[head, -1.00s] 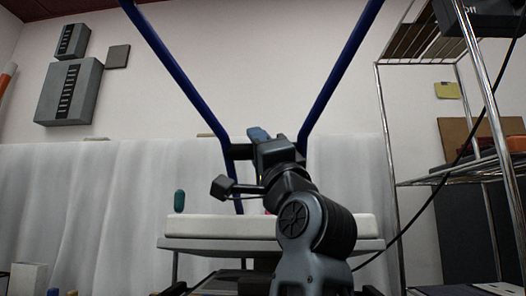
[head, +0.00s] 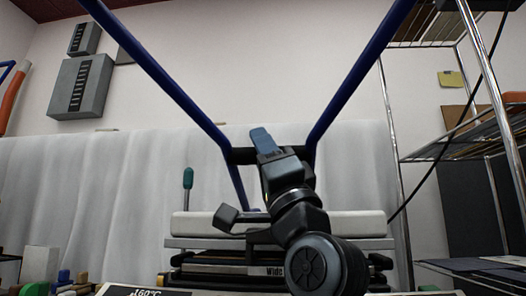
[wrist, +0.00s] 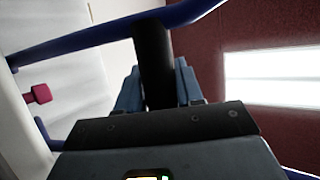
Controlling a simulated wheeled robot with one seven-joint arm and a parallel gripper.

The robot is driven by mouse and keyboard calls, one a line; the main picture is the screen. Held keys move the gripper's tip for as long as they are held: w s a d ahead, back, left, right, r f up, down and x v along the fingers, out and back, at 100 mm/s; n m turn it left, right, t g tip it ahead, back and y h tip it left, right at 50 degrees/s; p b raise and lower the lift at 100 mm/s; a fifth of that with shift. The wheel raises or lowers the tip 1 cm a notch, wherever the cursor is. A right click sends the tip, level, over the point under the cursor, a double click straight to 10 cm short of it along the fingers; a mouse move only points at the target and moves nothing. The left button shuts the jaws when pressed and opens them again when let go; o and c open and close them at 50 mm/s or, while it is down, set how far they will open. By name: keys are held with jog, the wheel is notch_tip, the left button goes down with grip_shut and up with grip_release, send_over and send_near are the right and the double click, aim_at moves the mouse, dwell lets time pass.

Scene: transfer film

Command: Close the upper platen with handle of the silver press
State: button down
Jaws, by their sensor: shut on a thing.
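The silver press stands in front of me in the head view. Its pale upper platen (head: 345,224) lies level above a dark lower part (head: 225,262). Two long blue bars (head: 345,88) form the handle frame, joined by a black grip (head: 240,156). My gripper (head: 263,140) is at this grip, with its fingers pointing up. In the wrist view the black grip (wrist: 152,55) runs between the two blue fingers of my gripper (wrist: 157,88), which is shut on it. My arm hides part of the platen and the lower part. Any gap below the platen is hard to judge.
A green-handled tool (head: 188,178) stands left of the platen. Several small blocks (head: 72,284) and a white box (head: 38,264) lie at lower left. A wire shelf (head: 475,140) stands close on the right. A grey box (head: 80,88) hangs on the back wall.

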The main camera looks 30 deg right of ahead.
jog(key=shift+w+f, duration=0.15)
jog(key=shift+f, duration=0.15)
